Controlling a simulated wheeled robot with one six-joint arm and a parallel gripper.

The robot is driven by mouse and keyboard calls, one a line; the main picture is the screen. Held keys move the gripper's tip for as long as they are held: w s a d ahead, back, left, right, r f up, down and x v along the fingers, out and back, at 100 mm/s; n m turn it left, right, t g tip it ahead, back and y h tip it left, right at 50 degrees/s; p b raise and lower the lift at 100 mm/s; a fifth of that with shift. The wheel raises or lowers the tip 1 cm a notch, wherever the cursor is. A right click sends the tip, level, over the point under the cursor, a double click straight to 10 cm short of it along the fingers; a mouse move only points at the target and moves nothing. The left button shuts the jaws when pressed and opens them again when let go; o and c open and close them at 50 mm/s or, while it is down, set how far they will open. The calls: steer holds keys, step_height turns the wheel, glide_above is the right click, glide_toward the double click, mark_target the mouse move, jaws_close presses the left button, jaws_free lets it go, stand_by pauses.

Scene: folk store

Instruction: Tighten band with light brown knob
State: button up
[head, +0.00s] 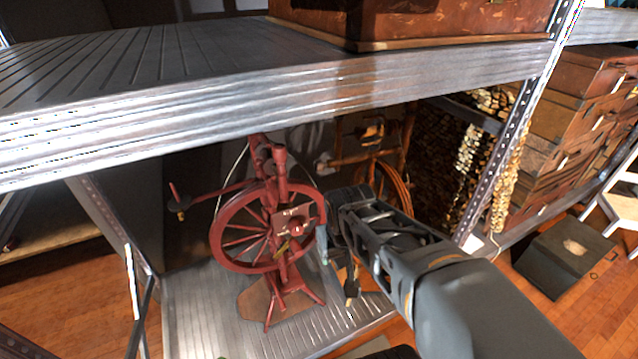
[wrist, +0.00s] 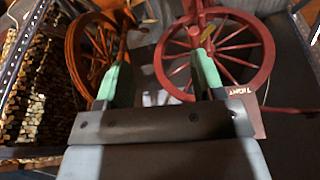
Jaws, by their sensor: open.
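A red spinning wheel (head: 222,238) stands upright on the lower metal shelf; its wheel also shows at the upper right of the wrist view (wrist: 269,50). A small lettered plate (head: 282,222) sits on it near the hub, with a round reddish knob (head: 297,228) in front. A small yellowish-brown piece (head: 283,247) shows just below the plate. I cannot tell for sure which part is the light brown knob. My gripper (head: 336,262) is open and empty, just right of the red wheel. Its green fingers (wrist: 160,75) are apart in the wrist view.
A brown spinning wheel (head: 393,187) stands behind my arm, at the left in the wrist view (wrist: 82,50). The upper shelf (head: 200,115) hangs close above. A metal post (head: 500,150) stands right. The lower shelf (head: 200,310) is bare at front left.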

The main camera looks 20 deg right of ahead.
steer(key=w+d+f+n+t+h+b, duration=0.55)
steer(key=w+d+f+b, duration=0.6)
steer(key=d, duration=0.35)
steer(key=n+t+y+b, duration=0.2)
steer(key=n+t+y, duration=0.65)
steer(key=n, duration=0.65)
glide_toward(321, 169)
steer(key=shift+m+t+h, duration=0.25)
steer(key=shift+t+h, duration=0.25)
steer(key=shift+h, duration=0.2)
steer(key=w, duration=0.4)
steer(key=w+b, duration=0.1)
steer(key=w, duration=0.2)
steer(key=w+a, duration=0.1)
steer(key=w, duration=0.3)
steer(key=shift+w+a+f, duration=0.1)
steer(key=shift+w+f, duration=0.25)
steer(key=shift+f, duration=0.05)
steer(key=c, duration=0.9)
steer(key=shift+f+b, duration=0.1)
steer(key=shift+b, duration=0.3)
